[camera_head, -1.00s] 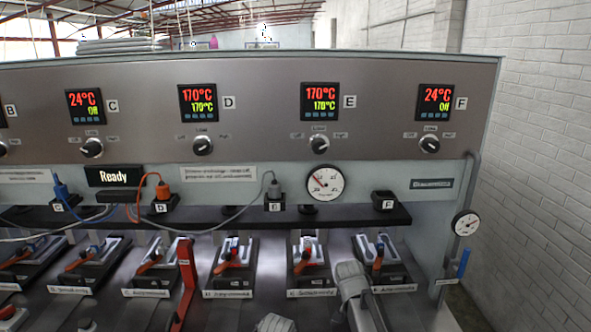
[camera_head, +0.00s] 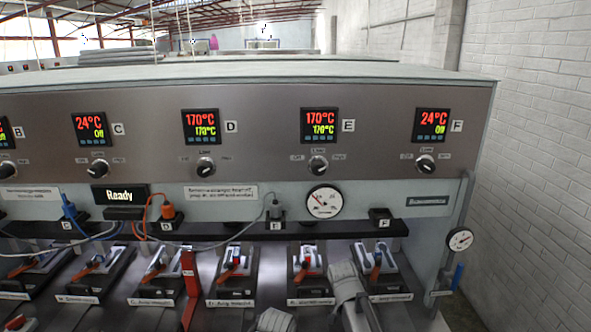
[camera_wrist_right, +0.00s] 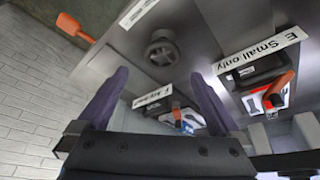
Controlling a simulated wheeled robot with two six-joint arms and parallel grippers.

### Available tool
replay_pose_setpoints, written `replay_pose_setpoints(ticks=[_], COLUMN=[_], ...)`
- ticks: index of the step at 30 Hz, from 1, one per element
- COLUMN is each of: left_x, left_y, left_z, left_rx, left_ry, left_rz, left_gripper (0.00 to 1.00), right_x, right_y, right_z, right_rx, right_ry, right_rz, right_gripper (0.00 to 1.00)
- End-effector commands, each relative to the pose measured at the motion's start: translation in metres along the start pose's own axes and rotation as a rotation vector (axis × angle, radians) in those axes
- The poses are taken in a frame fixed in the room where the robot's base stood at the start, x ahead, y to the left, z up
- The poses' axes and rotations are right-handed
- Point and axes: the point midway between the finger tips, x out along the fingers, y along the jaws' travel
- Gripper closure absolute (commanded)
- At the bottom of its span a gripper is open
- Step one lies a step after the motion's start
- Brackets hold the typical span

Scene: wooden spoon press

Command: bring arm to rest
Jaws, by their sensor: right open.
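My right gripper (camera_wrist_right: 160,76) shows in the right wrist view with its two dark purple fingers spread apart and nothing between them. Beyond the fingers are a toggle clamp (camera_wrist_right: 190,122) and a label plate reading "E Small only" (camera_wrist_right: 262,54). In the head view a pale grey link of my right arm (camera_head: 345,282) stands in front of the press between the two rightmost clamps. My left gripper is not in view.
The press has a panel of temperature displays (camera_head: 320,124), with D and E at 170°C. A red upright lever (camera_head: 190,285), a pressure gauge (camera_head: 325,202) and cables stand near the clamps. A blue-handled valve (camera_head: 457,277) is at the right edge. A white brick wall (camera_head: 540,170) is beyond.

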Motion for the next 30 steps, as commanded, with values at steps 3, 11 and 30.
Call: replay_pose_setpoints(ticks=[3,11,30], left_x=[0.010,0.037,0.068], left_y=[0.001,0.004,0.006], left_z=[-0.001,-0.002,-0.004], left_rx=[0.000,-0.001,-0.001], left_ry=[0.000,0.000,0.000], left_rz=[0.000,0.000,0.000], left_gripper=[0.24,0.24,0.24], right_x=[0.010,0.040,0.075], right_y=[-0.001,-0.002,0.001], right_z=[0.002,0.002,0.000], right_rx=[0.001,0.002,-0.263], right_ry=[0.000,0.000,0.000], right_rz=[0.000,-0.002,-0.113], right_gripper=[0.00,0.00,0.00])
